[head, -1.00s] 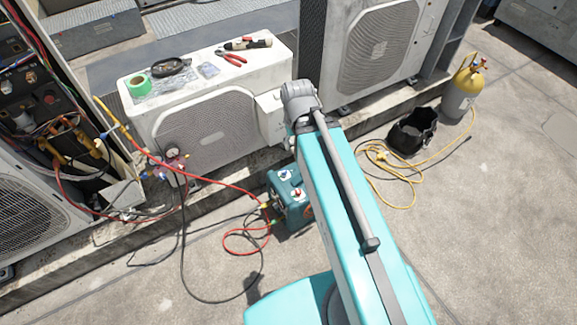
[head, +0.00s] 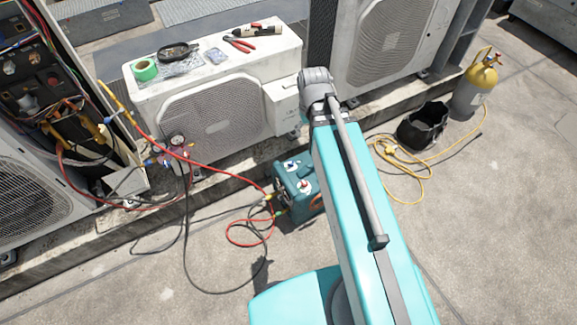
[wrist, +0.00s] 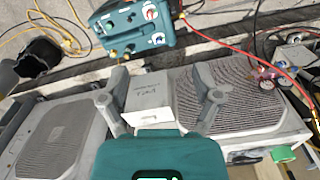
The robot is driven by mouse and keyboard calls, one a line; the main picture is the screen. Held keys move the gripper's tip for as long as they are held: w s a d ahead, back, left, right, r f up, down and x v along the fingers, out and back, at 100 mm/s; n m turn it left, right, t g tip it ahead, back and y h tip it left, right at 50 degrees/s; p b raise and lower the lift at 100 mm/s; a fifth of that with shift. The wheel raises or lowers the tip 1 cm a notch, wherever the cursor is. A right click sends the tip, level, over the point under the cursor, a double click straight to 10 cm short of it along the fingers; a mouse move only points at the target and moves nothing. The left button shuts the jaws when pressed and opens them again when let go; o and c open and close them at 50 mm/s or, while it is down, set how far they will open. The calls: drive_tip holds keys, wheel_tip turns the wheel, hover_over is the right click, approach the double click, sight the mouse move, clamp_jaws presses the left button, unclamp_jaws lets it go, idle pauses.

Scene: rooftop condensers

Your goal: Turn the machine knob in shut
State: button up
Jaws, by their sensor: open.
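The teal machine (head: 297,190) stands on the rooftop floor, partly behind my arm in the head view. Two small knobs on white dial plates show on its top. In the wrist view the machine (wrist: 132,45) is upper centre, with one dial knob with red on it (wrist: 151,14) and a second dial knob (wrist: 157,39). I cannot read which is marked "in". My gripper (wrist: 160,80) is open and empty in the wrist view, its fingers spread below the machine in the picture and apart from it. The gripper is hidden in the head view.
A white condenser (head: 211,125) with tools on top stands behind the machine. Red hose (head: 232,184) and dark hoses run left to a gauge manifold (head: 176,150). Front-left floor is mostly clear.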

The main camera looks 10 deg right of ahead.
sight(291, 162)
drive_tip(key=w+f+n+b, duration=0.3)
drive_tip(key=w+f+b, duration=0.6)
drive_tip(key=f+b, duration=0.4)
drive_tip(key=w+f+n+b, duration=0.4)
drive_tip(key=w+f+b, duration=0.5)
drive_tip(key=f+b, duration=0.5)
drive_tip(key=w+f+n+b, duration=0.4)
drive_tip(key=w+f+b, duration=0.5)
drive_tip(key=f+b, duration=0.5)
drive_tip(key=shift+f, duration=0.7)
wheel_tip(291, 162, down, 14)
drive_tip(key=b, duration=1.3)
drive_tip(key=shift+r+b, duration=0.15)
drive_tip(key=shift+b, duration=0.25)
